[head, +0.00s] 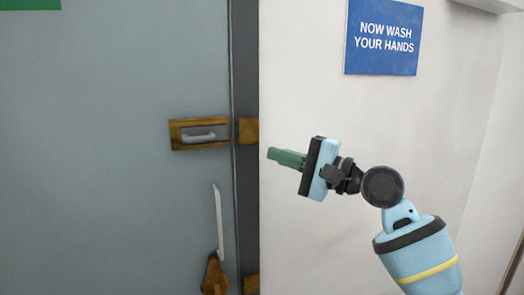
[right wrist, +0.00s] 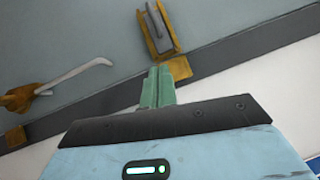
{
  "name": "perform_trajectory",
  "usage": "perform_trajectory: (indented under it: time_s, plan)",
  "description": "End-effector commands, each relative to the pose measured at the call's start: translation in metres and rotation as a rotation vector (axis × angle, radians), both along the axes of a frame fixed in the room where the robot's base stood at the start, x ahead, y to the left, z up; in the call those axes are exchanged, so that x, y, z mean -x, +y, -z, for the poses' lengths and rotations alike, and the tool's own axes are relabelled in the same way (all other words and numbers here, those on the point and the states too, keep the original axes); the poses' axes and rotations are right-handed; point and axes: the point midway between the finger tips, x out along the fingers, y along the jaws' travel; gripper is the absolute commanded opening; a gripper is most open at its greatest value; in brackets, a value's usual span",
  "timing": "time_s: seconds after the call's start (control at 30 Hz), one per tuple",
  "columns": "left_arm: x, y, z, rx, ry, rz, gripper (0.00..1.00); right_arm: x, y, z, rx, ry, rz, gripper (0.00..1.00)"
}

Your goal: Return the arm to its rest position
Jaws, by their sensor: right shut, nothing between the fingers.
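My right gripper (head: 270,154) shows in the head view right of the middle, its green fingers pointing left. The fingers are shut together with nothing between them. They are in front of the white wall, close to the door frame's right edge in the picture. In the right wrist view the shut green fingers (right wrist: 157,72) point up toward the dark frame and the brass latch. They look apart from the latch and from the door. My right arm comes in from the lower right. My left gripper is not in view.
A grey-green door (head: 90,150) fills the left side. It carries a brass latch (head: 199,133) with a grey bolt and, below, a long lever handle (head: 217,215). A dark frame (head: 244,60) borders the white wall (head: 310,230). A blue hand-washing sign (head: 383,38) hangs upper right.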

Motion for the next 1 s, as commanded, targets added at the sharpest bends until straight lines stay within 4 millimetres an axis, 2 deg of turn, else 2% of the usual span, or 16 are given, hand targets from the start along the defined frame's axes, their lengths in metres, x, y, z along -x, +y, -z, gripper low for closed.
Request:
perform_trajectory:
  time_s: [0.17, 0.5, 0.57, 0.63, 0.67, 0.77, 0.87, 1.0]
  plan:
    - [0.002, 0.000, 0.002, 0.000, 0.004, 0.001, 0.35, 0.006, -0.010, 0.002, 0.000, 0.001, 0.000, 0.00]
    - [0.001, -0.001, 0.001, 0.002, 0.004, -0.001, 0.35, 0.007, -0.011, 0.002, 0.000, 0.001, 0.000, 0.00]
    - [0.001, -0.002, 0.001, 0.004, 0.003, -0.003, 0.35, 0.007, -0.011, 0.005, 0.002, 0.001, 0.003, 0.00]
    - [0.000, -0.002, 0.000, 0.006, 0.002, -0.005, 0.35, 0.005, -0.012, 0.016, 0.013, 0.001, 0.017, 0.00]
    - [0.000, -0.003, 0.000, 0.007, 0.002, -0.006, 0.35, 0.004, -0.012, 0.024, 0.020, 0.000, 0.027, 0.00]
    - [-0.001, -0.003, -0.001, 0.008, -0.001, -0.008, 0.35, -0.001, -0.015, 0.065, 0.065, -0.008, 0.079, 0.00]
    - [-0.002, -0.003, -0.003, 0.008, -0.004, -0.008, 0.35, -0.002, -0.021, 0.122, 0.138, -0.022, 0.151, 0.00]
    - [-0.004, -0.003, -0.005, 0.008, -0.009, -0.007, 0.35, 0.007, -0.030, 0.201, 0.263, -0.048, 0.245, 0.00]
